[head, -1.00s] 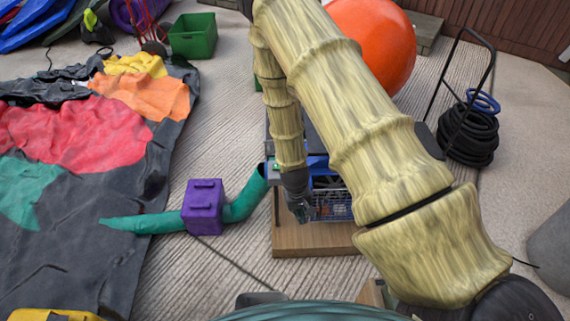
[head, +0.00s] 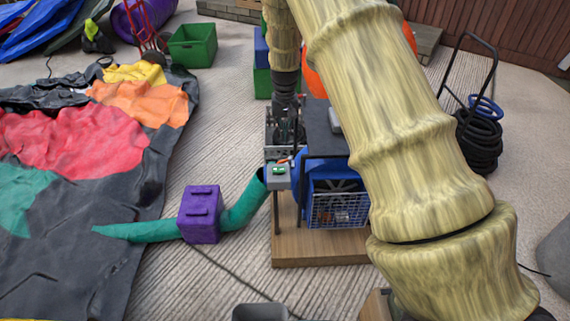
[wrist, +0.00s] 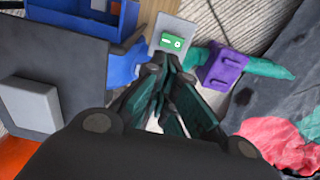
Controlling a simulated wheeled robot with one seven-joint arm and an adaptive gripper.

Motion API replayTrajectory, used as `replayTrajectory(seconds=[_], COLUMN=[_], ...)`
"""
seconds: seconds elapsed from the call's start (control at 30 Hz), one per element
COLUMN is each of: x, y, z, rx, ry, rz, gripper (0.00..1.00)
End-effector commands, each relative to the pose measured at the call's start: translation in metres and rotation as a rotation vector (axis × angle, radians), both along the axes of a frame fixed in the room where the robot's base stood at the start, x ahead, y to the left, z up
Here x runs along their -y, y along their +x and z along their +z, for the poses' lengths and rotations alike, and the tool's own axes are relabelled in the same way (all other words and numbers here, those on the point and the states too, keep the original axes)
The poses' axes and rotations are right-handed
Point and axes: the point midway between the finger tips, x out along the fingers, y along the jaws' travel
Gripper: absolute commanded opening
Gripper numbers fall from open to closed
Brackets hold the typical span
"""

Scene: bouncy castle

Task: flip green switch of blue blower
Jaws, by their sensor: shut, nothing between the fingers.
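The blue blower (head: 318,190) stands on a wooden board, with a wire-mesh grille on its front. A grey box (head: 278,182) at its upper left carries the green switch (head: 279,170). In the wrist view the green switch (wrist: 173,41) shows a pale round mark, on the grey plate (wrist: 184,34) just beyond my fingertips. My gripper (head: 286,146) is shut and empty, pointing down just behind the switch box in the head view. In the wrist view my gripper (wrist: 163,64) has its fingertips close to the switch; I cannot tell whether they touch.
A dark panel (head: 324,128) stands right beside my gripper, above the blower. A teal tube (head: 242,207) with a purple block (head: 200,214) runs left from the blower. A wooden board (head: 300,250) lies beneath. Coiled black hose (head: 477,145) stands at right.

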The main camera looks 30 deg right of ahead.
Motion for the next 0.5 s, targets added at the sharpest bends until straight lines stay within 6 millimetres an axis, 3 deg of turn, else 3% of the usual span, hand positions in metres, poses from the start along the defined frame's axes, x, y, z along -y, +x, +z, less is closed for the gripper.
replayTrajectory(seconds=[0.33, 0.5], x=[0.0, 0.0], y=[0.0, -0.001], z=[-0.004, -0.021], rx=[0.0, -0.001], ry=[0.0, 0.0], rz=[0.0, 0.0], gripper=[0.0, 0.0])
